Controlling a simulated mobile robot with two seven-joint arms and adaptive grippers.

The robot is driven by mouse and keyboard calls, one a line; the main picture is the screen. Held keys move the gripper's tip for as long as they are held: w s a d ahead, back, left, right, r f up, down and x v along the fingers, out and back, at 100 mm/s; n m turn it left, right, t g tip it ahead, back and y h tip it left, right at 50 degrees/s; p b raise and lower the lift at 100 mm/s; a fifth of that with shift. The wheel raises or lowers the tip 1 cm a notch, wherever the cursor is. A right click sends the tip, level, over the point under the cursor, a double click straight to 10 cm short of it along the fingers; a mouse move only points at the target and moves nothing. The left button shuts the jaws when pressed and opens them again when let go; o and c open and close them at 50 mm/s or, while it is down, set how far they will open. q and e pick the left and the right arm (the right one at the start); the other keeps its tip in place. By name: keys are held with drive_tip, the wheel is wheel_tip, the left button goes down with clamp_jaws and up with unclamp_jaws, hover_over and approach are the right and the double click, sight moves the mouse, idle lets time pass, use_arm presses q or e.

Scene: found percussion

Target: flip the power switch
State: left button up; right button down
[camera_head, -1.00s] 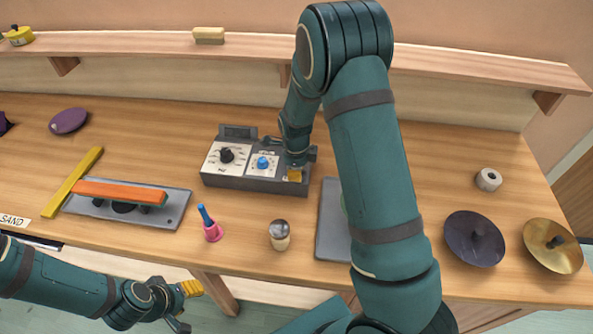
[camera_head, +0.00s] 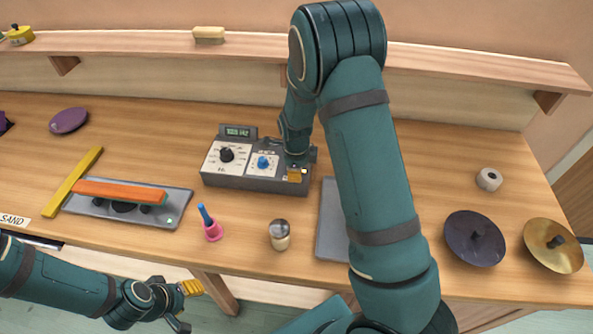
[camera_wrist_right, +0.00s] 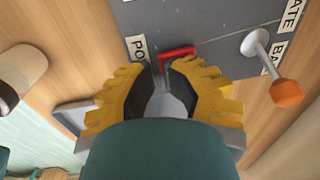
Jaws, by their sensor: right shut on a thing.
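The grey control box (camera_head: 240,183) stands on the bench. It has a black knob (camera_head: 226,155), a blue knob (camera_head: 263,162) and a small display (camera_head: 238,132) lit green. The red power switch (camera_wrist_right: 178,54) shows in the right wrist view beside a partly hidden label starting "PO" (camera_wrist_right: 137,47). My right gripper (camera_head: 297,173) is at the box's right end. In the wrist view its yellow-padded fingers (camera_wrist_right: 162,75) are closed together at the switch; the tips hide part of it. My left gripper (camera_head: 188,307) is open and empty in front of the bench.
A lever with an orange tip (camera_wrist_right: 287,93) stands close to the switch. A shaker (camera_head: 279,235) and a pink bell (camera_head: 212,230) stand before the box. A grey plate (camera_head: 332,225) is partly behind my right arm. Cymbals (camera_head: 474,240) lie at right.

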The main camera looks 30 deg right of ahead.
drive_tip(key=shift+s+a+f, duration=0.25)
drive_tip(key=shift+s+f, duration=0.15)
drive_tip(key=shift+f, duration=0.1)
drive_tip(key=shift+w+d+r, duration=0.1)
drive_tip(key=shift+w, duration=0.05)
drive_tip(key=shift+w+d+r, duration=0.35)
drive_tip(key=shift+w+r, duration=0.05)
drive_tip(key=shift+w, duration=0.1)
drive_tip(key=shift+w+d, duration=0.1)
drive_tip(key=shift+r, duration=0.1)
